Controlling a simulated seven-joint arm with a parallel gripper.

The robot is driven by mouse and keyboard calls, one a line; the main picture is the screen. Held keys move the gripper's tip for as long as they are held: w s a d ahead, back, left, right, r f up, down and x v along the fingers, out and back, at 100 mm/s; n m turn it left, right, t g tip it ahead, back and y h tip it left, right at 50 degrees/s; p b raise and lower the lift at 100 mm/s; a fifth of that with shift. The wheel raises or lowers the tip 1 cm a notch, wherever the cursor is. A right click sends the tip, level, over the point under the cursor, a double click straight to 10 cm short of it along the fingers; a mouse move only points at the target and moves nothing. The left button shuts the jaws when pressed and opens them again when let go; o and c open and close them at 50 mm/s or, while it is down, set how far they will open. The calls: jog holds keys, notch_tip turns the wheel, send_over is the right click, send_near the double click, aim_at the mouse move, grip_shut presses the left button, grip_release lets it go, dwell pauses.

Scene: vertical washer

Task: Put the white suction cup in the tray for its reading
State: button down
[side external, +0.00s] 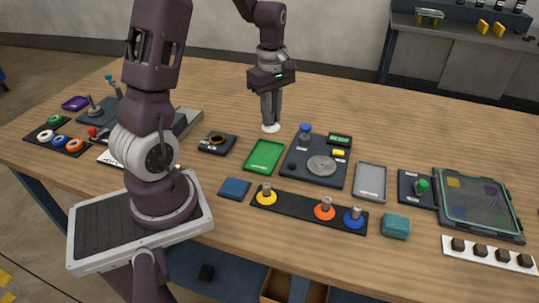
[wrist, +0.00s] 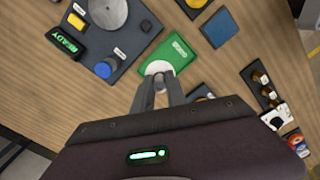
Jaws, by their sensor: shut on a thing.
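My gripper (side external: 270,119) is shut on the white suction cup (side external: 271,128) and holds it rim down, behind the green tray (side external: 264,156). In the wrist view the cup (wrist: 158,68) shows as a white disc below my fingertips (wrist: 160,80), overlapping the near end of the green tray (wrist: 171,52). Its height above the table is hard to tell. The green tray shows no object in it. A grey tray (side external: 370,181) stands empty right of the dark station (side external: 305,170), which has a round metal plate (side external: 321,165).
The station has a blue knob (side external: 305,129) and a green display (wrist: 67,41) reading READY. A strip with yellow, orange and blue-based cups (side external: 325,208) lies in front. A small black holder (side external: 217,142) stands left of the green tray. Bare table lies behind my gripper.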

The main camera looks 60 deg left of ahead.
aim_at(263, 126)
jog(key=s+f, duration=0.1)
jog(key=s+a+f, duration=0.1)
jog(key=shift+f, duration=0.3)
jog(key=f, duration=0.7)
jog(key=shift+w+f, duration=0.2)
jog(key=shift+f, duration=0.1)
jog(key=shift+f, duration=0.15)
jog(key=c, duration=1.3)
grip_release()
jog(key=shift+c, duration=0.2)
